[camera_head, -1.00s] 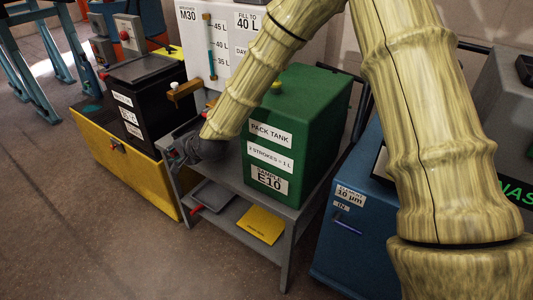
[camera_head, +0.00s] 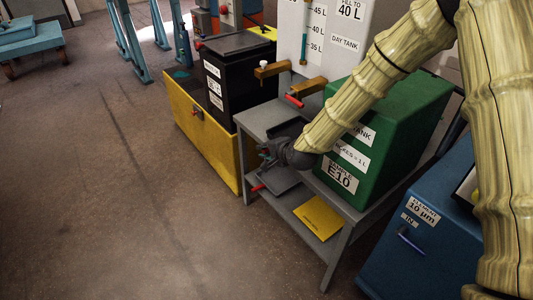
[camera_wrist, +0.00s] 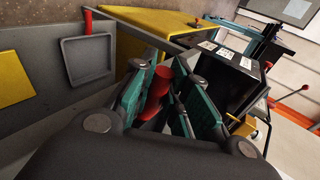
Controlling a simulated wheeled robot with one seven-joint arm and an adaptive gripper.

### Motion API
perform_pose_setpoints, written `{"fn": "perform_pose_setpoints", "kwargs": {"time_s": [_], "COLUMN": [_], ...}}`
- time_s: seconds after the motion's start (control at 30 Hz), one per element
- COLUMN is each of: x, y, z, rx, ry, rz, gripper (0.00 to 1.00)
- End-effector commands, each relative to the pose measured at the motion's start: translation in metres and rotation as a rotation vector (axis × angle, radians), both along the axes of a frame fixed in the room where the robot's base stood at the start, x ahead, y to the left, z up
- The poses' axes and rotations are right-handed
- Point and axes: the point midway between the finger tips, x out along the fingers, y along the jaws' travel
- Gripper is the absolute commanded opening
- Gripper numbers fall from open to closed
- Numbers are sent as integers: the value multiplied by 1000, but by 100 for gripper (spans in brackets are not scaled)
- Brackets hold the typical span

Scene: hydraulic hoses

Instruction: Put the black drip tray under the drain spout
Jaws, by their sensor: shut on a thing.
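A dark grey-black tray (camera_head: 278,183) lies flat on the lower shelf of the grey stand; it shows as a rimmed square in the wrist view (camera_wrist: 90,62). It is apart from my gripper (camera_head: 265,155), which is above it at the stand's front edge. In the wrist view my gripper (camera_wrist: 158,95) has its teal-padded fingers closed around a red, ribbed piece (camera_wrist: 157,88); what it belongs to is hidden. The white day tank (camera_head: 335,40) has a brass fitting with a white knob (camera_head: 272,69) and another with a red lever (camera_head: 307,88). I cannot tell which is the drain spout.
A green pack tank (camera_head: 390,125) stands on the stand's top (camera_head: 258,118). A yellow sheet (camera_head: 319,217) lies on the lower shelf. A blue unit (camera_head: 425,230) stands right. The floor at front left is clear.

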Motion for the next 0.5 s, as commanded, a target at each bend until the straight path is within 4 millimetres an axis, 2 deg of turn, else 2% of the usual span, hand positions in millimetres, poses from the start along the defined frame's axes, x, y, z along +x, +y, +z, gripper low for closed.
{"fn": "perform_pose_setpoints", "kwargs": {"time_s": [0.07, 0.43, 0.47, 0.5], "x": [0, 0, 0, 0], "y": [1, 0, 0, 0], "z": [-9, -12, -11, -11], "rx": [0, 0, 0, 0], "ry": [0, 0, 0, 0], "rz": [1, 1, 1, 1], "gripper": [0, 0, 22, 29]}}
